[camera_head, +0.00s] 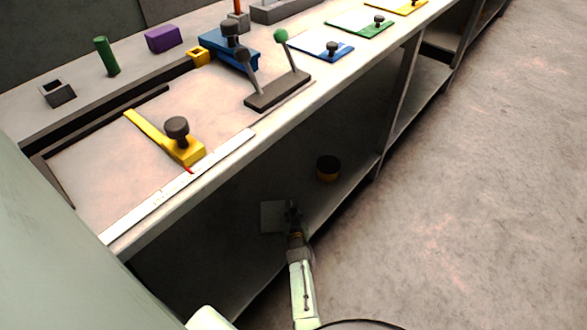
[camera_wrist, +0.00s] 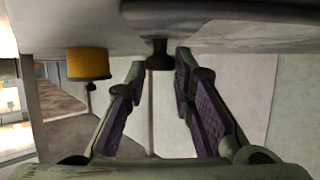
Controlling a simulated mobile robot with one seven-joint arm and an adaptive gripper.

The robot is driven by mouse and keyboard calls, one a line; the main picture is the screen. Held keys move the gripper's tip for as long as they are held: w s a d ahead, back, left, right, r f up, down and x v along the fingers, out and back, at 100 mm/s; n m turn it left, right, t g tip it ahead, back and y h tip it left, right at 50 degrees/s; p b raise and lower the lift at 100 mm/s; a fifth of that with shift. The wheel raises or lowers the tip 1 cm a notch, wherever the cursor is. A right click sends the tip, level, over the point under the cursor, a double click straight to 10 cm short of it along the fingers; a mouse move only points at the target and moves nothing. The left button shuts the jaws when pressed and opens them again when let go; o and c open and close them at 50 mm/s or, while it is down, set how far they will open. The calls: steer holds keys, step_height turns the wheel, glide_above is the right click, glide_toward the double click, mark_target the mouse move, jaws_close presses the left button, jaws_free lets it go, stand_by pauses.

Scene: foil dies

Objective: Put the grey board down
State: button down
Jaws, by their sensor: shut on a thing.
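In the wrist view, which looks upside down, a dark knob (camera_wrist: 160,56) stands on the board (camera_wrist: 235,13). The fingers (camera_wrist: 160,82) are closed in on this knob from both sides. The board looks about level and close to the shelf surface. I cannot tell whether it touches the shelf.
The bench top (camera_head: 85,175) above carries a yellow tool (camera_head: 185,150), a lever block (camera_head: 278,90) and coloured boards. Shelf around the board looks clear.

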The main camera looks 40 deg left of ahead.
steer(key=shift+r, duration=0.1)
steer(key=c, duration=1.3)
jaws_free()
steer(key=shift+c, duration=0.2)
